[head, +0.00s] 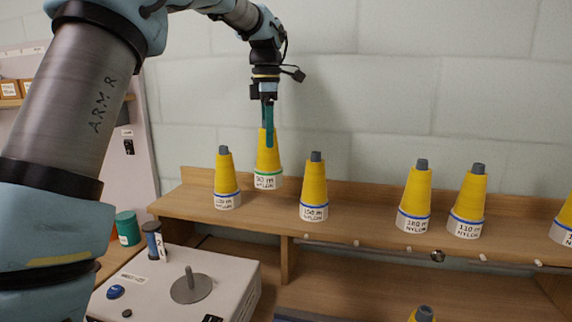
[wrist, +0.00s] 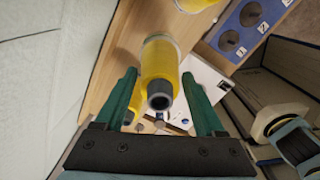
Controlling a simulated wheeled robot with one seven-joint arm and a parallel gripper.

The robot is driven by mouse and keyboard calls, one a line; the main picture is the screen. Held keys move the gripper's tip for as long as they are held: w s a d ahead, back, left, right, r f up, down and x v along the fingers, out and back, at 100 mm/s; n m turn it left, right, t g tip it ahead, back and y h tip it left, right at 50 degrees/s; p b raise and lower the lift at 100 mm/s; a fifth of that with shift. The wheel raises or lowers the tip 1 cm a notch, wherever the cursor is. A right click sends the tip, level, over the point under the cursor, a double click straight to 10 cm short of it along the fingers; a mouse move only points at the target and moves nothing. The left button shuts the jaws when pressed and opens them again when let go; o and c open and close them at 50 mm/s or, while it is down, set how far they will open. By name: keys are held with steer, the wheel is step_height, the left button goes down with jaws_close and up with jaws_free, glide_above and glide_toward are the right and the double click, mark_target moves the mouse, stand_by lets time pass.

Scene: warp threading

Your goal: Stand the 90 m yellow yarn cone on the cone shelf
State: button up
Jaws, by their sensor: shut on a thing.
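The 90 m yellow yarn cone (head: 267,157), with a green ring above its white label, is upright in my gripper (head: 268,138). The gripper points down and its green fingers are shut on the cone's upper part. The cone's base appears slightly above the cone shelf (head: 255,211), towards its back board; contact with the shelf cannot be made out. In the wrist view the cone (wrist: 158,62) sits between the two fingers, its grey tip towards the camera.
Blue-ringed cones stand on the shelf: one (head: 226,175) just left of the held cone, one (head: 314,185) to its right, and several farther right. A white machine (head: 230,280) with a spindle is below left. The shelf has room between the cones.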

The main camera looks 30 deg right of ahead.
step_height(320, 180, down, 7)
steer(key=p, duration=0.1)
stand_by(0.3)
steer(key=shift+a+f, duration=0.1)
steer(key=shift+f, duration=0.1)
steer(key=o, duration=1.1)
step_height(320, 180, up, 12)
steer(key=shift+r+b, duration=0.15)
steer(key=shift+b, duration=0.45)
